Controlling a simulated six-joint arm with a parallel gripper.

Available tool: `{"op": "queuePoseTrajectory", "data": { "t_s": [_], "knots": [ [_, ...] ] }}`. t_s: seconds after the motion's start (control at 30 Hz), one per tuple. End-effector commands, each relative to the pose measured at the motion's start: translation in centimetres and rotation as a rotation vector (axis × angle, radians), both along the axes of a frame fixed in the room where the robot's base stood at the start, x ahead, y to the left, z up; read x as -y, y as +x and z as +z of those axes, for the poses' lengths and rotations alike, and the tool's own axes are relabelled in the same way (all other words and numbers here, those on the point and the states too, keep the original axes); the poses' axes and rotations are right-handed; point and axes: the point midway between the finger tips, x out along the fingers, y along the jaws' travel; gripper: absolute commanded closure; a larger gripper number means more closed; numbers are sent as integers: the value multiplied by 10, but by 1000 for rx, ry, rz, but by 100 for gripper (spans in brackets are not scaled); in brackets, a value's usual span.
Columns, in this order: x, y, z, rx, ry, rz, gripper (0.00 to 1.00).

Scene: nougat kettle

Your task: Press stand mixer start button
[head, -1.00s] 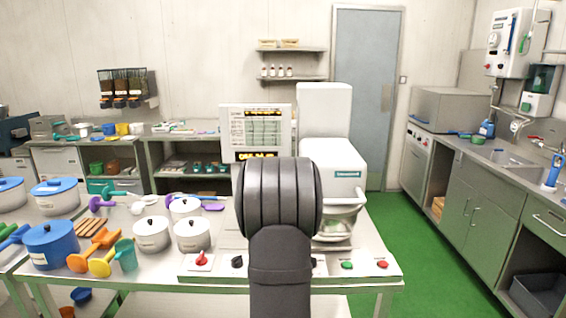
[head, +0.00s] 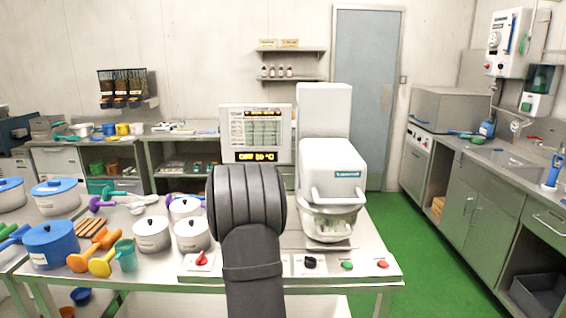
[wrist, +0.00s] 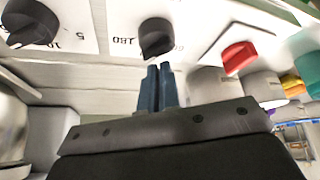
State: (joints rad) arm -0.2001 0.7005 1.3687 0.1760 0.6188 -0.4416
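The white stand mixer (head: 335,165) stands at the right of the table with its bowl (head: 330,224) below the head. On the front panel, a green button (head: 346,265) and a red button (head: 382,264) sit right of a black knob (head: 309,262). No label on the green button is readable. My arm hides my gripper in the head view. In the wrist view, my gripper (wrist: 159,68) has its dark fingers together, with nothing held. The tips are close to the middle black knob (wrist: 157,37); contact cannot be told. The green button is outside the wrist view.
A red knob (head: 201,258) is at the panel's left. White pots (head: 151,234), a blue pot (head: 51,244) and utensils crowd the table's left. A display (head: 256,134) stands behind my arm. The panel area around the green and red buttons is clear.

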Motion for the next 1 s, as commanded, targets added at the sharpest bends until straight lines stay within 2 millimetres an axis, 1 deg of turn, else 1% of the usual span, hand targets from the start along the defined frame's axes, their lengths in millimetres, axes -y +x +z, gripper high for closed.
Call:
{"op": "queuePoseTrajectory", "data": {
  "t_s": [0.1,0.4,0.47,0.57,0.67,0.77,0.8,0.87,0.9,0.97,1.0],
  "knots": [
    [-5,-2,-4,-10,5,8,100],
    [-5,-4,-7,-17,6,8,100],
    [-4,-4,-8,-18,6,7,100],
    [6,-4,-6,-18,13,-5,100],
    [27,-4,-1,-10,26,-27,100],
    [61,-5,8,10,47,-65,100],
    [78,-6,12,20,57,-85,100],
    [104,-8,20,40,72,-115,100],
    [122,-10,25,53,82,-138,100],
    [150,-15,32,74,97,-172,100],
    [168,-19,37,90,104,-194,100]
  ]
}}
